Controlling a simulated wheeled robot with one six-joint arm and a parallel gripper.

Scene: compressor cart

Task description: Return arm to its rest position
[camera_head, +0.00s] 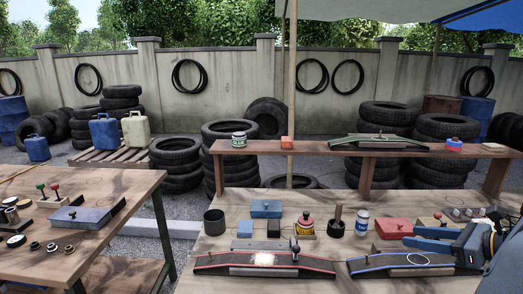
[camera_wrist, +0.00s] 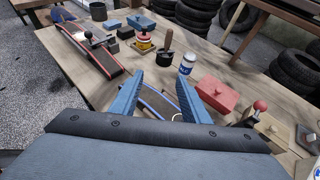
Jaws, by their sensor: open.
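My gripper (camera_head: 416,237) is at the right of the head view, above the workbench (camera_head: 215,262). Its two blue fingers stand apart with nothing between them; in the wrist view the gripper (camera_wrist: 158,82) shows the same gap. Below it lies a dark board with blue edges (camera_head: 375,268), with a pale ring (camera_head: 418,258) on it. In the wrist view the blue-edged board (camera_wrist: 155,101) shows between the fingers, partly hidden by the gripper body. My arm comes in from the right edge of the head view.
A red box (camera_head: 394,228), a white-and-blue can (camera_head: 362,222) and a dark cup with a handle (camera_head: 336,226) stand close by. A red-edged board (camera_head: 225,260) lies to the left. A raised shelf (camera_head: 330,149) runs behind.

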